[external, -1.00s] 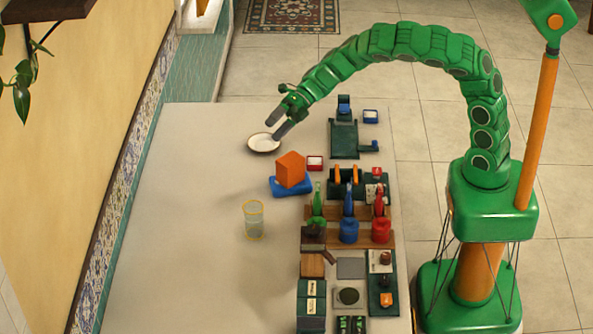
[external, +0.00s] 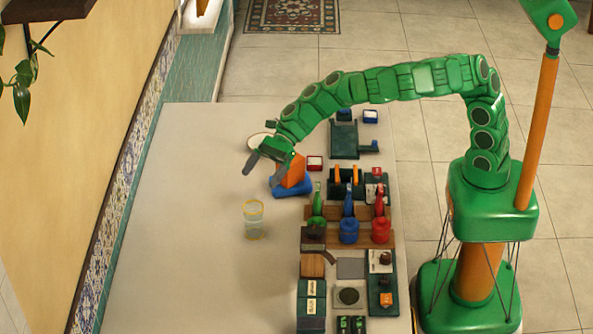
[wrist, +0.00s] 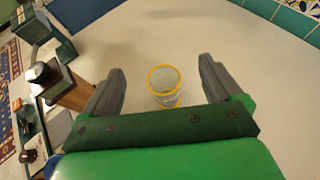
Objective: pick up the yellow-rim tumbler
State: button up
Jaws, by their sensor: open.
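The yellow-rim tumbler (external: 253,220) is a clear glass standing upright on the pale table, left of the row of bottles. In the wrist view the tumbler (wrist: 164,86) shows between and beyond my two grey fingers, with its yellow rim facing the camera. My gripper (external: 262,165) is open and empty, above the table and further back than the tumbler, in front of the orange block. In the wrist view my gripper (wrist: 163,82) has its fingers wide apart, touching nothing that I can see.
An orange block (external: 291,168) on a blue base (external: 292,187) is partly hidden behind my gripper. A white plate (external: 258,140) lies behind it. Green, blue (external: 349,229) and red bottles stand on a wooden rack right of the tumbler. The table left of the tumbler is clear.

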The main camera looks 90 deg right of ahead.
send_near(248, 218)
jog(key=w+f, duration=0.1)
jog(key=shift+s+x, duration=0.15)
jog(key=shift+x, duration=1.35)
jog(key=shift+s+x, duration=0.15)
jog(key=shift+x, duration=2.45)
jog(key=c, duration=1)
jog(key=shift+c, duration=0.2)
jog(key=shift+r, duration=0.1)
